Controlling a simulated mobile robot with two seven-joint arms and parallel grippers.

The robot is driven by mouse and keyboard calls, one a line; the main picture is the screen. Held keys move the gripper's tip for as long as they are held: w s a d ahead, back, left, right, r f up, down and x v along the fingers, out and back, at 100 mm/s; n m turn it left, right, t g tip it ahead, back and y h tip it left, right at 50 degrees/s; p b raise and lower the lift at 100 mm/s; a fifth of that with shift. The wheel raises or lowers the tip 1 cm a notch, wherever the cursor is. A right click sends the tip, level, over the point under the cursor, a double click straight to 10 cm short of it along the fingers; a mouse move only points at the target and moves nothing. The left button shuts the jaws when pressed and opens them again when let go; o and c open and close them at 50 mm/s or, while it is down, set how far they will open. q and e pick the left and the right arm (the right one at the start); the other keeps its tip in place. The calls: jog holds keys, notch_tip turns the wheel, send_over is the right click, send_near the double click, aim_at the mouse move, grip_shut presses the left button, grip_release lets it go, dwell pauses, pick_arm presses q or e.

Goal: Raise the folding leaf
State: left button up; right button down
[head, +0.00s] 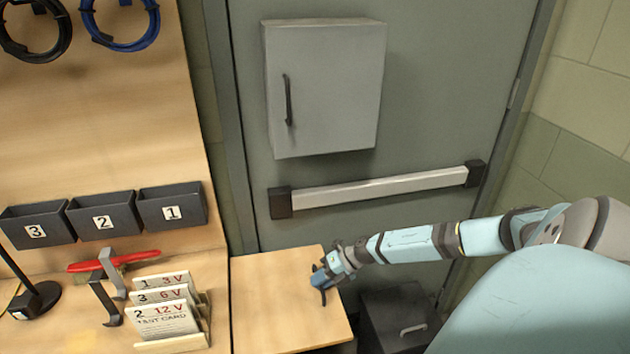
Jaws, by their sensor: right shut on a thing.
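The folding leaf (275,300) is a pale wooden panel at the bottom centre of the head view, beside the right side of the workbench (217,300). Its top face shows and looks roughly flat. I cannot tell whether it is exactly level with the bench. My right gripper (321,281) is shut on the leaf's right edge, its arm coming in from the right. The underside of the leaf and any support below it are hidden. My left gripper is not in view.
Behind stands a grey door with a push bar (380,188) and a wall cabinet (325,90). A dark box (400,312) stands low, right of the leaf. The leaf's top is clear.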

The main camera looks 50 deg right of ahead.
jog(key=shift+w+a+r, duration=0.1)
jog(key=shift+a+r, duration=0.05)
jog(key=shift+r, duration=0.1)
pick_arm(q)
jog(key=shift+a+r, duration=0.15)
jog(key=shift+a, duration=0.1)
pick_arm(e)
jog(key=shift+r, duration=0.15)
jog(key=c, duration=1.3)
grip_release()
jog(key=shift+w, duration=0.1)
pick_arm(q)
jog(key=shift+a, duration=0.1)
pick_arm(e)
jog(key=shift+o, duration=0.6)
jog(key=shift+a, duration=0.1)
jog(key=shift+s+d, duration=0.25)
jog(key=shift+d, duration=0.15)
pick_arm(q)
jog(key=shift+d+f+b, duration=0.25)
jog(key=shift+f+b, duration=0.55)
pick_arm(e)
jog(key=v, duration=1.3)
jog(key=shift+r, duration=0.25)
